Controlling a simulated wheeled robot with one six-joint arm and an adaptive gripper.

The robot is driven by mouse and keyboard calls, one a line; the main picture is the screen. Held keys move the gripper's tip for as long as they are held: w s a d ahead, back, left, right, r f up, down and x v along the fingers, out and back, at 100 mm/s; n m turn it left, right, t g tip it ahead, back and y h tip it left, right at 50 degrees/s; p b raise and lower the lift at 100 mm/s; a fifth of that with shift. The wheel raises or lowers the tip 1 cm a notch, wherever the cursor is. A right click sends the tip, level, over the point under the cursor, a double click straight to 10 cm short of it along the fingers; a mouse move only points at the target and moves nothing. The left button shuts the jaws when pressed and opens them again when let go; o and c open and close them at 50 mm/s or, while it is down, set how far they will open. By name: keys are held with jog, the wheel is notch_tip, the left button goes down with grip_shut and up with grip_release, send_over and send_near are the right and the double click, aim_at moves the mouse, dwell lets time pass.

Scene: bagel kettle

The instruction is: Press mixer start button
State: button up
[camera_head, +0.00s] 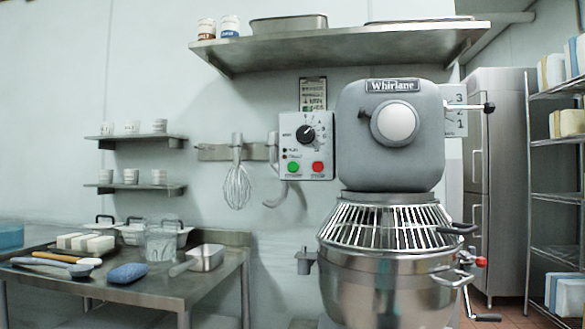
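The mixer (358,133) is a large grey machine marked "Whirlane", standing right of the middle. Its steel bowl (385,285) sits below, under a wire guard (385,228). A pale control panel (299,165) is on the mixer's left side. It carries a black dial (306,134), a green button (293,167) at lower left and a red button (317,167) at lower right. The small label text by the buttons is too blurred to read. Nothing covers the panel. My gripper is not in view.
A steel table (150,290) with brushes, a blue sponge (127,273) and containers stands at left. A whisk (237,187) and a hook hang on the wall. A shelf (345,40) is overhead. A wire rack (528,190) and steel cabinet (480,200) stand at right.

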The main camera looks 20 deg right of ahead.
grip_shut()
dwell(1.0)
